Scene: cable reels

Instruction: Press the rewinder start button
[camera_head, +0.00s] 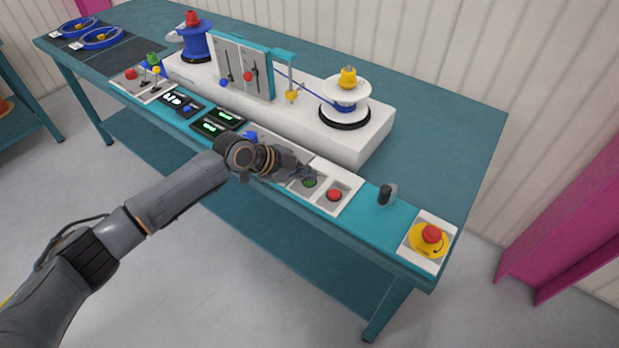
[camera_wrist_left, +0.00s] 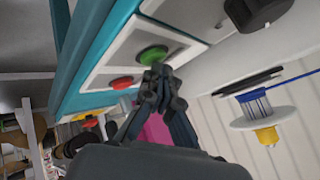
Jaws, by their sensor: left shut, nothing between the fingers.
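The green button (camera_head: 309,182) sits on a white plate on the front panel of the rewinder bench, left of a red button (camera_head: 334,194). My left gripper (camera_head: 306,174) is shut and empty, with its fingertips at the green button and partly covering it in the head view. In the left wrist view the shut fingertips (camera_wrist_left: 156,72) overlap the lower edge of the green button (camera_wrist_left: 152,54). I cannot tell whether they touch it. The red button (camera_wrist_left: 122,83) shows there too. My right gripper is not in view.
A yellow and red emergency stop (camera_head: 430,236) and a black knob (camera_head: 386,194) are to the right on the panel. The white rewinder (camera_head: 370,133) with its spool (camera_head: 346,95) stands behind. Lit displays (camera_head: 215,123) are to the left. The bench's right top is clear.

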